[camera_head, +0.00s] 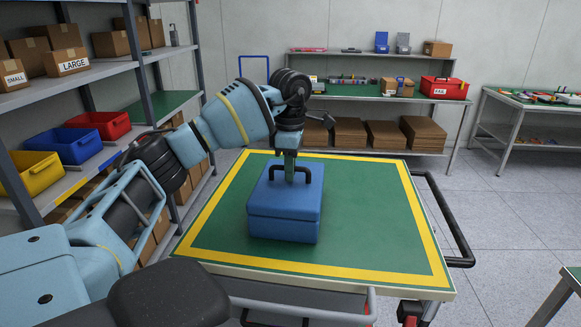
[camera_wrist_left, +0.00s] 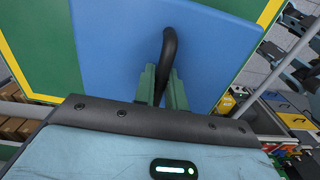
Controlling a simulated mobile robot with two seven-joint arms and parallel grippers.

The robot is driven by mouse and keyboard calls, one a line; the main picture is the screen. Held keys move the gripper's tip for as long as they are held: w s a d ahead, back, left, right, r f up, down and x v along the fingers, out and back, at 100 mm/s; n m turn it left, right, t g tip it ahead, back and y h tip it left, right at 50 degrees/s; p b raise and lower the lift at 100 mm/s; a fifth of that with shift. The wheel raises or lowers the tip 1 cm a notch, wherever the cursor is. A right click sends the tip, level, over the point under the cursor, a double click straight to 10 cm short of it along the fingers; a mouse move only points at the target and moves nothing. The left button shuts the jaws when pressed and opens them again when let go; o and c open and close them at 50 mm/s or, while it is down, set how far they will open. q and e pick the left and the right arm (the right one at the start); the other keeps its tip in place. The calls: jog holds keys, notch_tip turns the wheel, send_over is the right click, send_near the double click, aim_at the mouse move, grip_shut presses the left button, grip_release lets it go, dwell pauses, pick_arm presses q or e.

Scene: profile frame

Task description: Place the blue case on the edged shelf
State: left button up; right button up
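The blue case (camera_head: 284,208) stands upright on a green tabletop with a yellow border (camera_head: 345,245). Its black handle is on top; in the left wrist view the case (camera_wrist_left: 110,50) fills the middle, with the handle (camera_wrist_left: 169,45) running between the fingers. My left gripper (camera_head: 290,178) points down at the handle. Its green fingers (camera_wrist_left: 163,90) sit close on both sides of the handle and look shut on it. A rack of grey shelves (camera_head: 100,160) stands at the left; I cannot tell which shelf is the edged one. My right gripper is not in view.
The rack holds yellow (camera_head: 32,172), blue (camera_head: 66,144) and red bins (camera_head: 98,124) and cardboard boxes. The tabletop is clear around the case. A black rail (camera_head: 452,225) runs along its right side.

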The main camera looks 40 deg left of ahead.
pick_arm(q)
jog(key=o, duration=0.4)
